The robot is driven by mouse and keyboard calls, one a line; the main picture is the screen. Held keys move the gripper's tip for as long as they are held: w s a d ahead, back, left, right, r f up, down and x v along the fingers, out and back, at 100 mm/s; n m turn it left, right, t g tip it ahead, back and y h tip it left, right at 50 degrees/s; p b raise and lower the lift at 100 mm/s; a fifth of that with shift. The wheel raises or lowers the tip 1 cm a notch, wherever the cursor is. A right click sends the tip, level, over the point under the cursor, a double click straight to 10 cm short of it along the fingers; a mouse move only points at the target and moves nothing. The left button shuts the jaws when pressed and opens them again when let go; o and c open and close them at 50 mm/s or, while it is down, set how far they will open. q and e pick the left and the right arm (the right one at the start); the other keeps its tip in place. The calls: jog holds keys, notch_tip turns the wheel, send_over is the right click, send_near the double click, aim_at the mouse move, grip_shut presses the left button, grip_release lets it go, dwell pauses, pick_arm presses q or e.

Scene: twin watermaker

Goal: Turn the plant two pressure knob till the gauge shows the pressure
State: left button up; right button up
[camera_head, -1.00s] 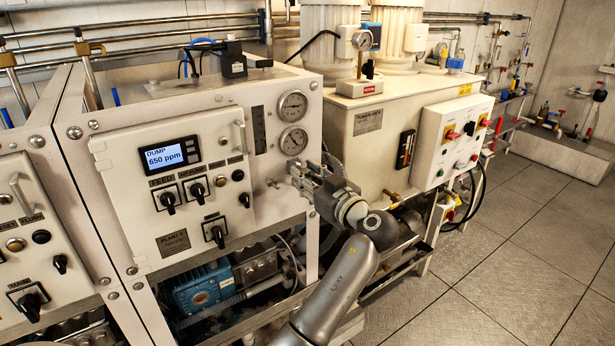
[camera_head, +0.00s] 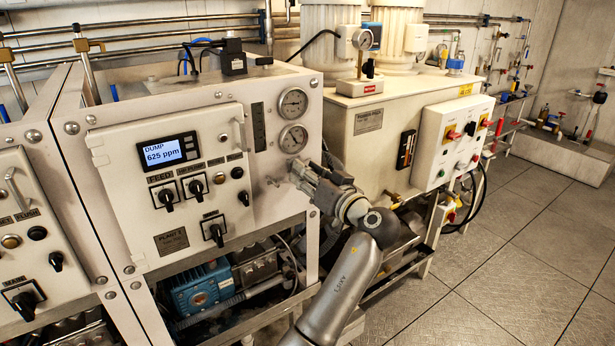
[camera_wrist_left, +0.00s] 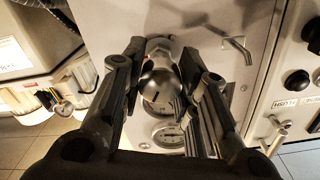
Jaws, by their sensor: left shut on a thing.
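The plant panel (camera_head: 190,225) carries two round gauges on its right side, an upper gauge (camera_head: 293,103) and a lower gauge (camera_head: 293,139). Their needles are too small to read surely. My left gripper (camera_head: 297,172) is at the panel just below the lower gauge. In the left wrist view its fingers (camera_wrist_left: 160,85) are shut on a rounded metal pressure knob (camera_wrist_left: 158,68), with a dark mark on its face. The knob is hidden by the gripper in the head view. A gauge (camera_wrist_left: 169,136) shows partly between the fingers in the wrist view. My right gripper is not in view.
A display (camera_head: 165,154) on the panel reads DUMP, 625 ppm. Black switches (camera_head: 196,187) sit below it. A metal door handle (camera_head: 241,133) stands out left of the gauges. A white tank unit (camera_head: 370,135) stands to the right. The floor at right is clear.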

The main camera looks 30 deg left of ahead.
pick_arm(q)
jog(key=shift+m, duration=1)
jog(key=o, duration=1)
jog(key=shift+o, duration=0.2)
jog(key=v, duration=0.7)
jog(key=shift+d, duration=0.3)
jog(key=shift+s, duration=0.1)
